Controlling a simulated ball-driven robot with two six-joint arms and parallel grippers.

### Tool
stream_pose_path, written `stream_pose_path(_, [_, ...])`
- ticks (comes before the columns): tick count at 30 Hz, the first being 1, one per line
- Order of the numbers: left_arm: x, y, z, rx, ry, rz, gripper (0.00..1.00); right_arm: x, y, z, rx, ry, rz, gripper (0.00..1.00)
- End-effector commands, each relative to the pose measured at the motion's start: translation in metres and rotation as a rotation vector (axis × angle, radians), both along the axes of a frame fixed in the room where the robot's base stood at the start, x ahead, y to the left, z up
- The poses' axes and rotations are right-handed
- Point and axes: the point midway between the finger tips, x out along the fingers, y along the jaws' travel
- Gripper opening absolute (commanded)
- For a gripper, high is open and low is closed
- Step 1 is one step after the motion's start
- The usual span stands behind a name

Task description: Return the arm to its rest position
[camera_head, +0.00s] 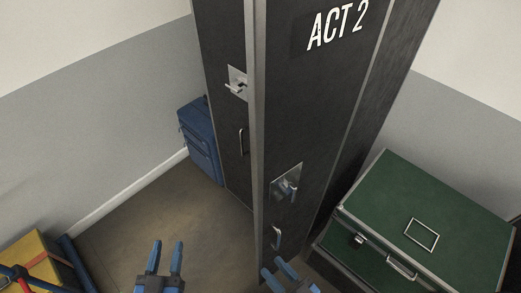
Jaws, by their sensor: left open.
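My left gripper (168,243) is low in the head view, over the floor. Its two blue fingers point up the picture and stand apart, with nothing between them. My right gripper (272,266) is at the bottom edge, in front of the foot of the tall black wardrobe trunk (313,105). Its blue fingers are partly in view, and I cannot tell how far apart they are or whether they touch the trunk. The rest of both arms is out of view.
The black trunk, marked ACT 2, has metal latches (287,183) and handles. A green case (440,190) stands at the right. A blue suitcase (199,140) stands behind the trunk. A yellow case with straps (35,254) is at lower left. Floor (160,205) between is clear.

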Motion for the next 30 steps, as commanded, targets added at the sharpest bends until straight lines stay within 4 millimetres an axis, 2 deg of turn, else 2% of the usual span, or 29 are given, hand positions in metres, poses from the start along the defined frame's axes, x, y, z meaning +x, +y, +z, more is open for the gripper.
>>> stream_pose_path(3, [0.000, 0.000, -0.001, 0.000, 0.000, 0.000, 0.43, 0.010, -0.024, 0.024, -0.042, -0.013, -0.078, 0.40])
stream_pose_path(9, [0.000, 0.000, -0.002, 0.000, 0.000, 0.000, 0.43, 0.023, -0.073, 0.056, -0.143, -0.025, -0.266, 0.40])
stream_pose_path(15, [0.000, 0.000, -0.003, 0.000, 0.000, 0.000, 0.43, 0.026, -0.126, 0.081, -0.236, -0.036, -0.487, 0.40])
stream_pose_path(18, [0.000, 0.000, -0.004, 0.000, 0.000, 0.000, 0.43, 0.024, -0.147, 0.085, -0.248, -0.025, -0.582, 0.40])
stream_pose_path(24, [0.000, 0.000, -0.004, 0.000, 0.000, 0.000, 0.43, 0.018, -0.170, 0.081, -0.256, 0.008, -0.690, 0.40])
stream_pose_path(30, [0.000, 0.000, -0.004, 0.000, 0.000, 0.000, 0.43, 0.018, -0.175, 0.081, -0.256, 0.012, -0.714, 0.40])
